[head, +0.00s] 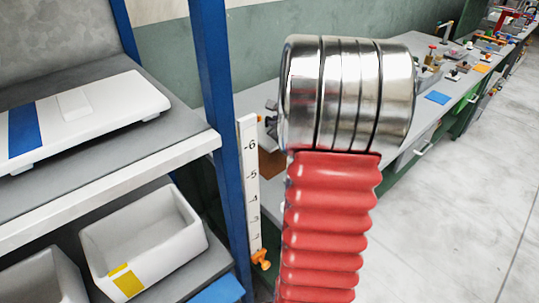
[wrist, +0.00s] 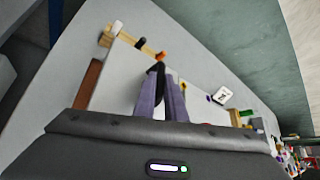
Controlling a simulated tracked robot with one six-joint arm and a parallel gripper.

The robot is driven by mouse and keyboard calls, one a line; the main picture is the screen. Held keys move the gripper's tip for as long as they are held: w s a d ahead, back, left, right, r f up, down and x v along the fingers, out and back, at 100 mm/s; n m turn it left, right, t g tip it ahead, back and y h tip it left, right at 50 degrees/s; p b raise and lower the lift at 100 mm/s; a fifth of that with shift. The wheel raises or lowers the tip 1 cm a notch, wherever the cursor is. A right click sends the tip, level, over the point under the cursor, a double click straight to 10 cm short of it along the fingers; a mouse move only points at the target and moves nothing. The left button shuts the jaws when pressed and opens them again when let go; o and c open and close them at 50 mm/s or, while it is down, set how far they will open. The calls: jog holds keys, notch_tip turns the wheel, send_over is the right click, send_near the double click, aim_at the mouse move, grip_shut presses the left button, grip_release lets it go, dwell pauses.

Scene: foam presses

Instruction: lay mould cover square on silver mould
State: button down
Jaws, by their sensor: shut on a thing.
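In the wrist view my gripper (wrist: 164,84) points toward the workbench, with its two purple-grey fingers close together. A flat white panel (wrist: 118,78) shows behind and around the fingers. It appears to be the mould cover, though I cannot be sure. I cannot make out the silver mould in either view. In the head view my arm's red bellows and silver joint block the middle, and my gripper is out of sight.
A blue-posted shelf (head: 90,205) stands at the left with a white tray-like unit (head: 85,112) and open bins (head: 150,245). A long workbench (head: 425,120) with small items runs to the back right. The floor (head: 450,220) at the right is clear.

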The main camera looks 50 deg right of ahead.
jog(key=shift+w, duration=0.1)
jog(key=shift+a+f, duration=0.1)
jog(key=shift+f, duration=0.55)
send_over(274, 159)
jog(key=shift+w+f, duration=0.1)
jog(key=shift+f, duration=2.3)
jog(key=shift+f, duration=0.1)
jog(key=shift+f, duration=1.8)
jog(key=shift+f, duration=0.1)
jog(key=c, duration=1.8)
grip_release()
